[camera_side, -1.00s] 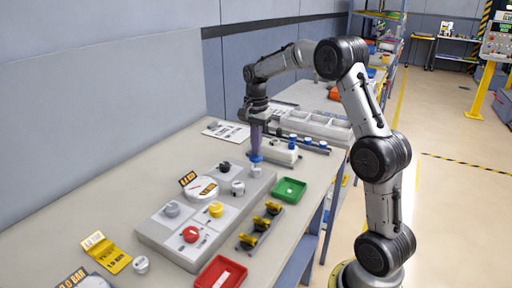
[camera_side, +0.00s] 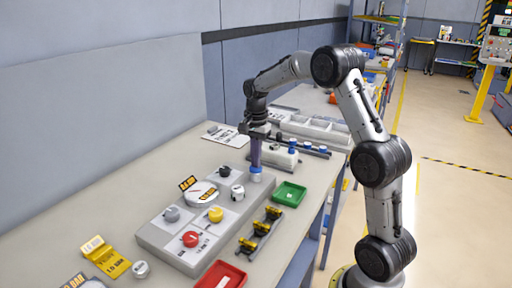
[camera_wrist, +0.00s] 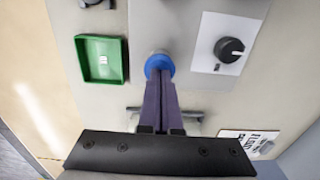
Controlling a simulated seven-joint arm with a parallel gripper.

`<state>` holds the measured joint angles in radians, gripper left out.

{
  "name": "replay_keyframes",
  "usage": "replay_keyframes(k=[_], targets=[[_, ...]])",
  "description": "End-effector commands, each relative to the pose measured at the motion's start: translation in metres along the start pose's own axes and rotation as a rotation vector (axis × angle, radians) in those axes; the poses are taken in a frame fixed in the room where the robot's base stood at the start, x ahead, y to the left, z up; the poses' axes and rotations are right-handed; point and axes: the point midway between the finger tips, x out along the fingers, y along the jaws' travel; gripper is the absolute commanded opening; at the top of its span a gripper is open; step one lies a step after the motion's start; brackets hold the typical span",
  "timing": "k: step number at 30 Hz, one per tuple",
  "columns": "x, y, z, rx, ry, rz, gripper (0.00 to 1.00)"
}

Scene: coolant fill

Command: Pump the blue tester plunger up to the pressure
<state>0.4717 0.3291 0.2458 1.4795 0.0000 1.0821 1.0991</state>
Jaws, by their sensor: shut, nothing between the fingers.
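The blue plunger (camera_side: 256,170) sits at the far right corner of the grey tester panel (camera_side: 157,237). In the wrist view the blue plunger cap (camera_wrist: 159,64) shows as a round rim at the fingertips. My gripper (camera_side: 256,164) points straight down with its fingers together over the plunger, its tips at the cap; it also shows in the wrist view (camera_wrist: 160,76). The fingers hide part of the cap. A round gauge (camera_side: 201,193) with an orange tag stands on the panel; its reading is too small to tell.
A red tray (camera_side: 221,275) is at the front, a white block with blue caps (camera_side: 278,156) behind.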

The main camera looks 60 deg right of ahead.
Motion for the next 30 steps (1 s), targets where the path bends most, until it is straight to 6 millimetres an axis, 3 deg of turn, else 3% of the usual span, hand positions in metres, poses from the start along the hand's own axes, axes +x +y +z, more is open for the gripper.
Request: replay_keyframes(k=[2, 5, 21, 30], targets=[[0.002, 0.001, 0.001, 0.000, -0.005, 0.009, 0.00], [-0.010, 0.001, 0.000, 0.000, -0.003, 0.007, 0.00], [-0.120, -0.001, -0.001, 0.000, 0.001, -0.003, 0.00], [-0.140, 0.000, 0.000, 0.000, 0.000, 0.000, 0.00]])
